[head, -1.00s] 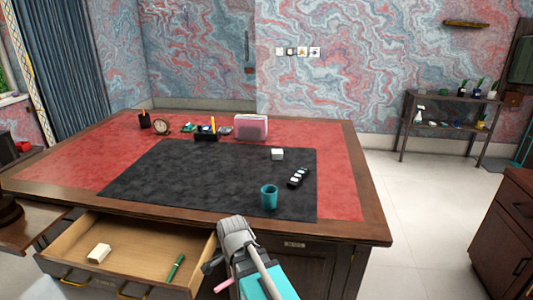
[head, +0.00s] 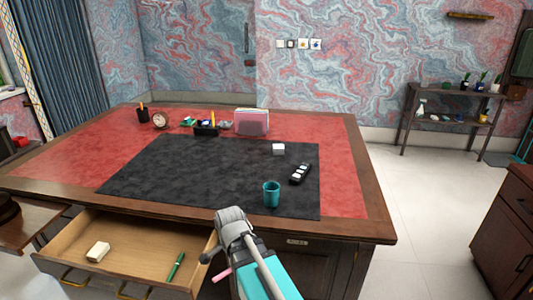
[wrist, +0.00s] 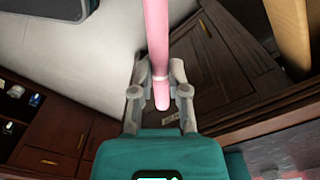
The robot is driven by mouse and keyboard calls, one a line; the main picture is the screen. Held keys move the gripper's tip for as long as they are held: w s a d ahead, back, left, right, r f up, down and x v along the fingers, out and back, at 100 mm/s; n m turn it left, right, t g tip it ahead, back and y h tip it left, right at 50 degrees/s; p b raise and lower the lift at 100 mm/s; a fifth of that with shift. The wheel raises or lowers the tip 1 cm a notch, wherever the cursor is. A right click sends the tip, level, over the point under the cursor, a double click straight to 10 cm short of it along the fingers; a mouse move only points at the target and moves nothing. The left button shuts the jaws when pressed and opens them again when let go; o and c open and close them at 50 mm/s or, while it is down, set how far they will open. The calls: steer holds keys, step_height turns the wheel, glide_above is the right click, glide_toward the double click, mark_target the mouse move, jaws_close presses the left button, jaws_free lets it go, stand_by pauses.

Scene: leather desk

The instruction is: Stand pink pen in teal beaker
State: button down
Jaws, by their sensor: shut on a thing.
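The pink pen (wrist: 157,45) is between the fingers of my gripper (wrist: 158,80) in the wrist view, and the fingers are shut on it. In the head view only a short pink end of the pen (head: 222,275) shows beside my arm. My gripper in the head view (head: 212,270) is low, in front of the desk and right of the open drawer. The teal beaker (head: 271,195) stands upright on the black desk mat (head: 200,175), near its front right. The beaker is apart from my gripper, farther back and higher.
The open drawer (head: 130,245) holds a green pen (head: 176,266) and a cream block (head: 98,251). The mat's left and middle are clear.

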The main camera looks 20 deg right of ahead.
steer(key=w+d+r+m+t+h+p, duration=0.1)
steer(key=w+d+r+h, duration=0.25)
steer(key=w+d, duration=0.2)
steer(key=w+d+r+h+p, duration=0.1)
steer(key=w+d+r+h, duration=0.1)
steer(key=w+d+h, duration=0.4)
steer(key=w+d+r+t+h+p, duration=0.1)
steer(key=w+d+r+h, duration=0.3)
steer(key=r, duration=0.4)
steer(key=w+d+r+t+h+p, duration=0.1)
steer(key=w+d+r+h, duration=0.3)
steer(key=r, duration=0.5)
steer(key=w+d, duration=0.2)
steer(key=w, duration=0.1)
steer(key=shift+w+d+r, duration=0.3)
steer(key=shift+w, duration=0.1)
steer(key=shift+f, duration=0.25)
step_height(320, 180, down, 12)
steer(key=b, duration=1.2)
steer(key=shift+f, duration=0.1)
steer(key=c, duration=0.5)
jaws_free()
steer(key=shift+c, duration=0.2)
